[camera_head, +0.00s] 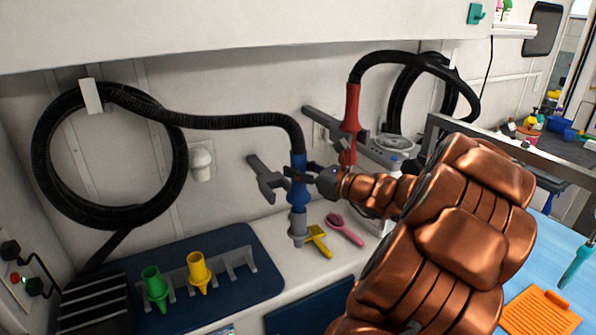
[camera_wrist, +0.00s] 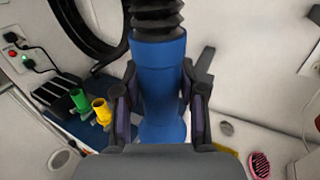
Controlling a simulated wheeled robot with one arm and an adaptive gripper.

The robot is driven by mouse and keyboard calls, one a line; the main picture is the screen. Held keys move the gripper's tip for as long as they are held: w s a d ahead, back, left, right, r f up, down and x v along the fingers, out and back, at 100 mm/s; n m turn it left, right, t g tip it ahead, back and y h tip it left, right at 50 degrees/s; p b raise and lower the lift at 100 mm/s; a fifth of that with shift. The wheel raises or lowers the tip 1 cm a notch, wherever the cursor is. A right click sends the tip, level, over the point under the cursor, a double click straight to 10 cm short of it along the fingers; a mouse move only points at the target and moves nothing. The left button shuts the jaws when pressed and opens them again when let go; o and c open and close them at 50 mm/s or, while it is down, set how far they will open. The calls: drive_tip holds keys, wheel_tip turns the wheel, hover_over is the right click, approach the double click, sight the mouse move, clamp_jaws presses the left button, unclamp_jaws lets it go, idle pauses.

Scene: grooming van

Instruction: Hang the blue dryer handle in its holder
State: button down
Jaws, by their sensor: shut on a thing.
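The blue dryer handle (camera_head: 298,190) is upright, with a black hose at its top and a grey nozzle at its lower end. It also fills the middle of the wrist view (camera_wrist: 160,85). My gripper (camera_head: 308,174) is shut around the blue handle from the right. In the wrist view its fingers (camera_wrist: 160,100) press on both sides. A grey forked holder (camera_head: 265,178) sticks out from the wall just left of the handle. The handle appears beside the holder's arms; I cannot tell whether they touch.
A red dryer handle (camera_head: 351,110) hangs in another grey holder (camera_head: 325,122) to the right. A blue mat (camera_head: 215,300) with a green nozzle (camera_head: 156,287) and a yellow nozzle (camera_head: 199,270) lies below left. A yellow tool (camera_head: 318,240) and pink brush (camera_head: 343,229) lie on the counter.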

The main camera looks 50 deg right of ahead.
drive_tip(key=w+d+f+p, duration=0.1)
drive_tip(key=w+d, duration=0.3)
drive_tip(key=w, duration=0.8)
drive_tip(key=shift+w+d+p, duration=0.15)
drive_tip(key=shift+p, duration=0.2)
idle(0.8)
idle(0.6)
drive_tip(key=shift+f, duration=0.75)
idle(0.6)
drive_tip(key=c, duration=0.6)
unclamp_jaws()
drive_tip(key=o, duration=0.6)
